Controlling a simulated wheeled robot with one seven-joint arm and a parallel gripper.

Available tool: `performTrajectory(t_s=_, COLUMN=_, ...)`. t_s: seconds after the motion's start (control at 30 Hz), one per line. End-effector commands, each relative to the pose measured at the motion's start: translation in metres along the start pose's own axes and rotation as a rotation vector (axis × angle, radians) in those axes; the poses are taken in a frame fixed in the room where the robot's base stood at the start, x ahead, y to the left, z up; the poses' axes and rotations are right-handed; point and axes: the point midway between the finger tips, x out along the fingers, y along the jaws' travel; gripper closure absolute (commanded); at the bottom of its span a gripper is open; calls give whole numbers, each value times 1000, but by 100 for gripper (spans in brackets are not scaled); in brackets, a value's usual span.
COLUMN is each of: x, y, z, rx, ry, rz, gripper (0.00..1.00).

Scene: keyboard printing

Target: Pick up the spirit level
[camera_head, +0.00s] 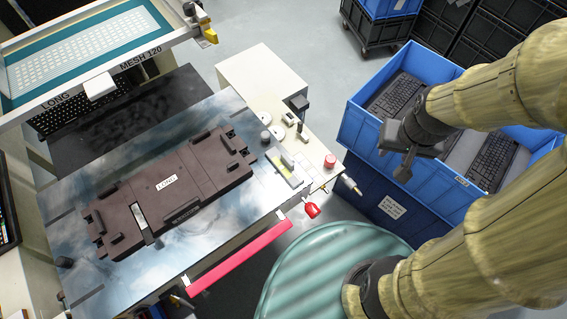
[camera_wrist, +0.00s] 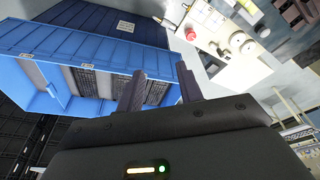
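What looks like the spirit level, a small pale bar with a yellow-green part (camera_head: 284,162), lies at the right edge of the shiny machine table (camera_head: 215,115). In the wrist view a small yellowish spot shows near the top, too small to identify. My gripper (camera_head: 404,168) is up and to the right of the bar, in front of the blue crate, well apart from it. In the wrist view my gripper (camera_wrist: 161,70) has its two fingers apart with nothing between them.
A blue crate (camera_head: 362,143) with keyboards stands right of the table. A dark brown fixture (camera_head: 210,175) lies on the table. A red knob (camera_head: 330,160) and a red-handled part (camera_head: 312,211) are near the bar. A pink-red bar (camera_head: 238,258) runs along the front edge.

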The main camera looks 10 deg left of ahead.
Motion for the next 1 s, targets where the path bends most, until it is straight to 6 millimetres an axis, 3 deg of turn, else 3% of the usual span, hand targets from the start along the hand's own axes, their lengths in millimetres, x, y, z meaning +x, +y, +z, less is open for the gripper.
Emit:
performTrajectory(t_s=0.03, x=0, y=0, z=0, rx=0, ry=0, rz=0, gripper=60)
performTrajectory(t_s=0.17, x=4, y=-6, z=-4, rx=-27, ry=-6, rz=-4, gripper=35)
performTrajectory(t_s=0.27, x=16, y=-24, z=-15, rx=-104, ry=-27, rz=-15, gripper=35)
performTrajectory(t_s=0.37, x=35, y=-59, z=-30, rx=-238, ry=-62, rz=-33, gripper=35)
performTrajectory(t_s=0.5, x=69, y=-132, z=-46, rx=-484, ry=-125, rz=-63, gripper=35)
performTrajectory(t_s=0.6, x=92, y=-188, z=-47, rx=-652, ry=-166, rz=-81, gripper=35)
performTrajectory(t_s=0.73, x=110, y=-240, z=-39, rx=-805, ry=-203, rz=-95, gripper=35)
performTrajectory(t_s=0.83, x=115, y=-257, z=-35, rx=-855, ry=-215, rz=-99, gripper=35)
performTrajectory(t_s=1.0, x=114, y=-260, z=-34, rx=-864, ry=-218, rz=-100, gripper=35)
